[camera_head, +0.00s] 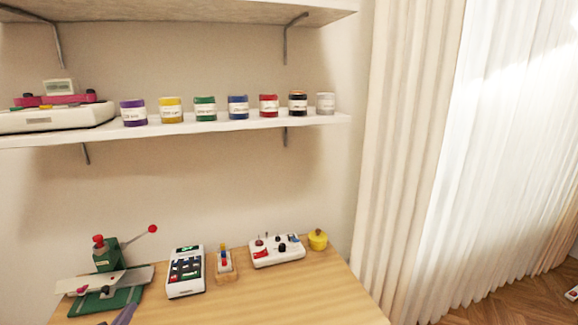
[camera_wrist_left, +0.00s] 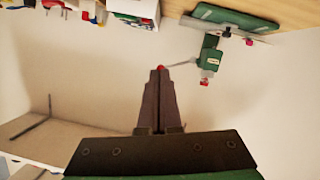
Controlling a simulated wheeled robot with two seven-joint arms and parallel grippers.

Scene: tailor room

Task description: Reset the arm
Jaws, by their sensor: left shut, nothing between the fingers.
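My left gripper (camera_wrist_left: 160,72) points up the middle of the left wrist view, its two dark fingers together with nothing between them. In the head view, a grey-purple piece (camera_head: 124,315) at the bottom edge, over the table's left part, looks like the tip of this gripper; the rest of the arm is out of frame. The fingers appear in front of the wall, apart from the objects. My right gripper is not in view.
The wooden table (camera_head: 330,295) bears a green press with a red-knobbed lever (camera_head: 108,258), a calculator-like device (camera_head: 186,272), a small stand (camera_head: 226,264), a white control box (camera_head: 277,251) and a yellow pot (camera_head: 318,240). Above, a shelf (camera_head: 240,126) holds several coloured jars. A curtain (camera_head: 400,160) hangs right.

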